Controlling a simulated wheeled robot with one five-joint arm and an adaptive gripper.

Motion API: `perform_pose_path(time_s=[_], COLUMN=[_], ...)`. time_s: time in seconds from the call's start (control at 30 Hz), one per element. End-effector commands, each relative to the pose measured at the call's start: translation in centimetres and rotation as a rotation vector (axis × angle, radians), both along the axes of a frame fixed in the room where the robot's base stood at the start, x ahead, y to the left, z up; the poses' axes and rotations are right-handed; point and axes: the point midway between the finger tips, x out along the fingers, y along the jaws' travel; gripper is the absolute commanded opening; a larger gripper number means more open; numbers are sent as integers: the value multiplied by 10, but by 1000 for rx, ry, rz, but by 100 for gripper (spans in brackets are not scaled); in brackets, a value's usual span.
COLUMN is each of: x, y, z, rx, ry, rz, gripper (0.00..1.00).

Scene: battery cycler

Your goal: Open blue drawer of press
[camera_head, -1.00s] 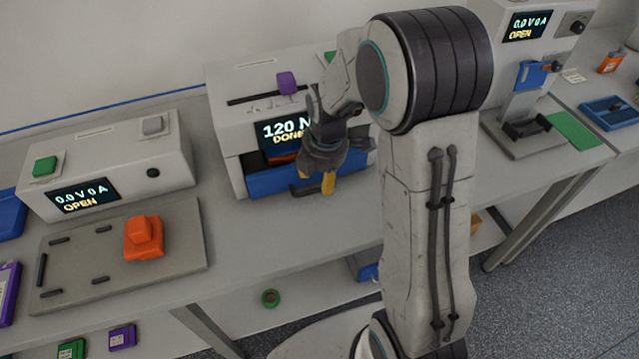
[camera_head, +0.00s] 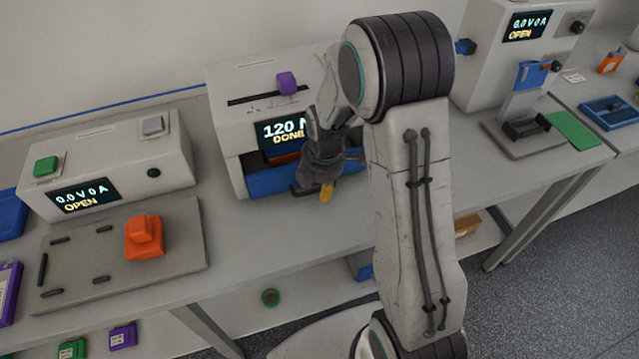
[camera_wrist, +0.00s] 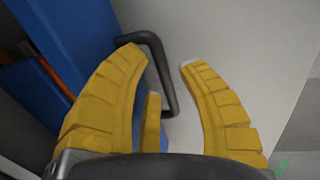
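The press (camera_head: 230,125) is a pale box whose screen reads "120 N DONE". Its blue drawer (camera_head: 268,182) sits low in the front, roughly flush with the housing. The drawer also shows in the wrist view (camera_wrist: 75,35), with its black bar handle (camera_wrist: 168,85) standing out from it. My gripper (camera_wrist: 161,60) has yellow fingers spread apart, one on each side of the handle. The handle passes between them, and I cannot tell whether a finger touches it. In the head view my gripper (camera_head: 325,190) is at the drawer front, and my wrist hides the drawer's middle.
To the left, an orange block (camera_head: 144,238) sits on a grey plate (camera_head: 190,255) before another machine (camera_head: 115,160). Bare bench top (camera_head: 260,235) lies in front of the press.

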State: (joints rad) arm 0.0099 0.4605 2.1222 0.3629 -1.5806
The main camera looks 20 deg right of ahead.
Motion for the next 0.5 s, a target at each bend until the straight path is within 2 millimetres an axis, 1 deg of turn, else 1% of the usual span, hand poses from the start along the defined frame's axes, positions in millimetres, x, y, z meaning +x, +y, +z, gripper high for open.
perform_pose_path(time_s=[0.03, 0.37, 0.5], x=[0, 0, 0], y=[0, 0, 0], z=[0, 0, 0], rx=[0, 0, 0], ry=[0, -1, -2], rz=[0, 0, 0], gripper=[30, 0, 0])
